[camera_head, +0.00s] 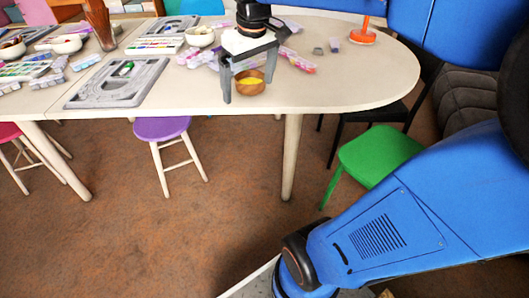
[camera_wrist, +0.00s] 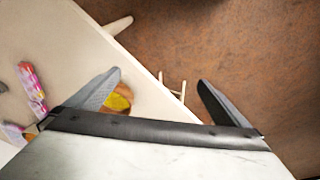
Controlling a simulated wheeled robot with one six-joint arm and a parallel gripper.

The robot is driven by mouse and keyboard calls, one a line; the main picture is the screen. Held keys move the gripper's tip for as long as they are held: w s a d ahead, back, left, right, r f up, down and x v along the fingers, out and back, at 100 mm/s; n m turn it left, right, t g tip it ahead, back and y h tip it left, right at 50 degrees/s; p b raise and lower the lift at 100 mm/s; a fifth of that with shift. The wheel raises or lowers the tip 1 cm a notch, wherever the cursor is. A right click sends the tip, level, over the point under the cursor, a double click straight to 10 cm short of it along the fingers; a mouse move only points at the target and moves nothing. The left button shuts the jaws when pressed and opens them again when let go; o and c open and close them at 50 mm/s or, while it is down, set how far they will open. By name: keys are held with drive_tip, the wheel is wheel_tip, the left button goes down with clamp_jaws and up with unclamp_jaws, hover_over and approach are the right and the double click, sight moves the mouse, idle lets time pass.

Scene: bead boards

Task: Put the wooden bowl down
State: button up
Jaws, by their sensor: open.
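The small wooden bowl (camera_head: 249,87), with something yellow inside, rests upright near the front edge of the table in the head view. My gripper (camera_head: 249,88) is open and points down, its two grey fingers spread around or in front of the bowl. In the wrist view, my gripper (camera_wrist: 160,77) shows a wide empty gap between its fingers. There the bowl (camera_wrist: 124,102) is beside the left finger, which partly hides it. I cannot tell whether that finger touches the bowl.
The cream table (camera_head: 330,92) has clear room to the right of the bowl. A grey board (camera_head: 118,84) lies to the left. Pink and purple bead packs (camera_head: 300,62) lie behind the gripper. An orange stand (camera_head: 362,37) is at the back right. A purple stool (camera_head: 161,128) and green chair (camera_head: 380,153) are in front.

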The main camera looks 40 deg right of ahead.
drive_tip(key=s+a+f+t, duration=0.1)
drive_tip(key=s+a+f, duration=0.1)
drive_tip(key=s+f, duration=0.3)
drive_tip(key=s+a+f+m+t, duration=0.1)
drive_tip(key=s+a+f, duration=0.2)
drive_tip(key=s+f, duration=0.3)
drive_tip(key=s, duration=0.4)
drive_tip(key=shift+a, duration=0.25)
